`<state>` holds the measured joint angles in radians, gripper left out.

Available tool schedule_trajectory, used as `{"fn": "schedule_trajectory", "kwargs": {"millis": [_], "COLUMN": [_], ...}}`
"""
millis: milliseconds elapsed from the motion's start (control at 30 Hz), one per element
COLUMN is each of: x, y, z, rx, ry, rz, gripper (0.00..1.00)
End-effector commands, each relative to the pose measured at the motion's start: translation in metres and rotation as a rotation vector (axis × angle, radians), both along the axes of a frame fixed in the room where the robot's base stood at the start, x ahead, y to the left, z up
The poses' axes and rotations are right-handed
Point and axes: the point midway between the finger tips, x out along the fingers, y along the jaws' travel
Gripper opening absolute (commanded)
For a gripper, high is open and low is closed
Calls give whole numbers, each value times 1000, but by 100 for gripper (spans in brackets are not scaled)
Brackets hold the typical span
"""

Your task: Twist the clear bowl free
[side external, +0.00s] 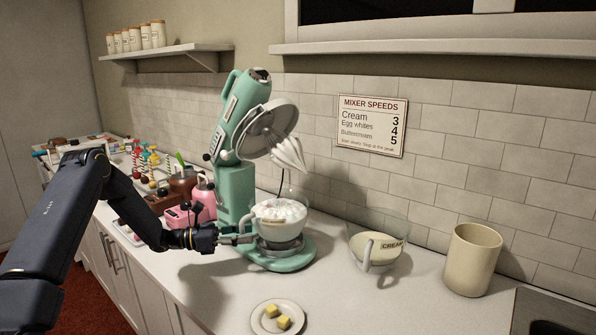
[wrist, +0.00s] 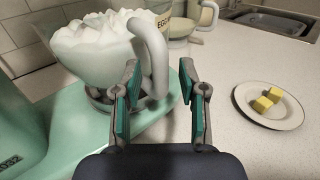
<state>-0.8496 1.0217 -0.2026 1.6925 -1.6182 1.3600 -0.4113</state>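The clear bowl (side external: 283,231) sits upright on the base of the mint-green stand mixer (side external: 236,190), filled with white froth peaking above its rim. In the wrist view the bowl (wrist: 88,68) is at upper left, with its pale handle (wrist: 152,50) curving down toward my gripper. My gripper (side external: 240,238) is at the bowl's left side in the side view. In the wrist view my gripper (wrist: 159,78) is open, its fingers spread with the handle's lower part between them, nearer the left finger. Whether either finger touches the handle I cannot tell.
The mixer head is tilted up, its whisk (side external: 289,154) above the bowl. A second clear bowl labelled CREAM (side external: 372,250) and a beige canister (side external: 472,260) stand to the right. A plate (side external: 257,318) with yellow cubes lies in front. Pink and brown items stand left.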

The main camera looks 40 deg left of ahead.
Motion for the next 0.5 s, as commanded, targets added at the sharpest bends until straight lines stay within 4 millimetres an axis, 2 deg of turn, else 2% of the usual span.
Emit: {"fn": "schedule_trajectory", "kwargs": {"millis": [33,367,500], "x": [0,0,0], "y": [0,0,0], "z": [0,0,0], "rx": [0,0,0], "ry": [0,0,0], "rz": [0,0,0], "gripper": [34,0,0]}}
